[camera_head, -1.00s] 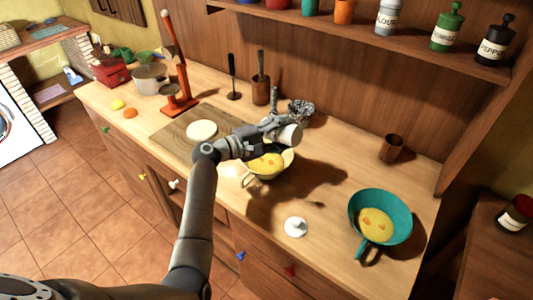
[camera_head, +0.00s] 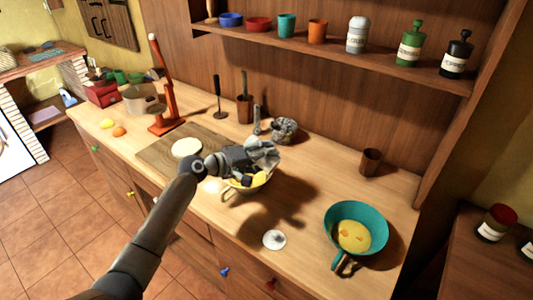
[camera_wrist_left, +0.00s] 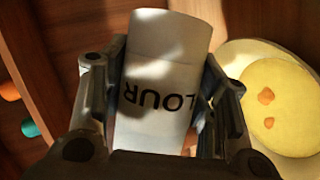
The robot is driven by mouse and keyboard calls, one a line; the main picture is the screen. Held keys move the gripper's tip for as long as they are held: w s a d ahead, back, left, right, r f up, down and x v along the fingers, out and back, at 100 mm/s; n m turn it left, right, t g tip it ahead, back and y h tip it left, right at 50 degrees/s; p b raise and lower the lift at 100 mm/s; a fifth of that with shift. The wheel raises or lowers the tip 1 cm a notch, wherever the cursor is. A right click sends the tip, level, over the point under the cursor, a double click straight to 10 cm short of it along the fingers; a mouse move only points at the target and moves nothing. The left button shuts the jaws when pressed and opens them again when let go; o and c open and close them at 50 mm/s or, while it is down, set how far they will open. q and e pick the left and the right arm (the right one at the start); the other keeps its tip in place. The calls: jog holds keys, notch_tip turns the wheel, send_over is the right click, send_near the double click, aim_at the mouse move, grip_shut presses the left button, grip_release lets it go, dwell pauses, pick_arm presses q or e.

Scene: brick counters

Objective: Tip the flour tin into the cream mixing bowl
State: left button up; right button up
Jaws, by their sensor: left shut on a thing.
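The flour tin is a white cylinder with dark FLOUR lettering. In the left wrist view the flour tin (camera_wrist_left: 165,65) lies between the fingers of my left gripper (camera_wrist_left: 160,110), which is shut on it. In the head view my left gripper (camera_head: 262,156) is above the cream mixing bowl (camera_head: 239,189), and the hand makes the tin hard to make out. The bowl holds yellow contents with orange spots. In the left wrist view the bowl's pale rim (camera_wrist_left: 236,54) shows right of the tin. I cannot see any flour falling. My right gripper is out of view.
A small white knobbed lid (camera_head: 275,240) lies in front on the counter. A teal pan (camera_head: 376,214) with yellow contents stands right. A grey textured cup (camera_head: 284,129) is close behind the gripper. A cutting board (camera_head: 165,158) is left, a brown cup (camera_head: 371,161) back right.

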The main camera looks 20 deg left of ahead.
pick_arm(q)
jog(key=shift+a+f+m+y+p, duration=0.1)
jog(key=shift+f+m+y+p, duration=0.2)
jog(key=shift+m+y+p, duration=0.5)
jog(key=shift+f+m+y, duration=0.25)
jog(key=shift+m+y, duration=0.05)
jog(key=shift+m, duration=0.4)
jog(key=shift+w+a+r+m+y+p, duration=0.15)
jog(key=shift+a+m+y+p, duration=0.15)
jog(key=shift+m+p, duration=0.2)
jog(key=shift+w+a+m+t+y+p, duration=0.15)
jog(key=shift+a+m+t+y+p, duration=0.2)
jog(key=shift+m+y+p, duration=0.4)
jog(key=shift+w+a+f+m+y, duration=0.1)
jog(key=shift+a+f+m+y, duration=0.25)
jog(key=shift+m, duration=0.3)
jog(key=shift+w+a+f+m+t+y+p, duration=0.1)
jog(key=shift+a+m+t+y+p, duration=0.2)
jog(key=shift+m+p, duration=0.1)
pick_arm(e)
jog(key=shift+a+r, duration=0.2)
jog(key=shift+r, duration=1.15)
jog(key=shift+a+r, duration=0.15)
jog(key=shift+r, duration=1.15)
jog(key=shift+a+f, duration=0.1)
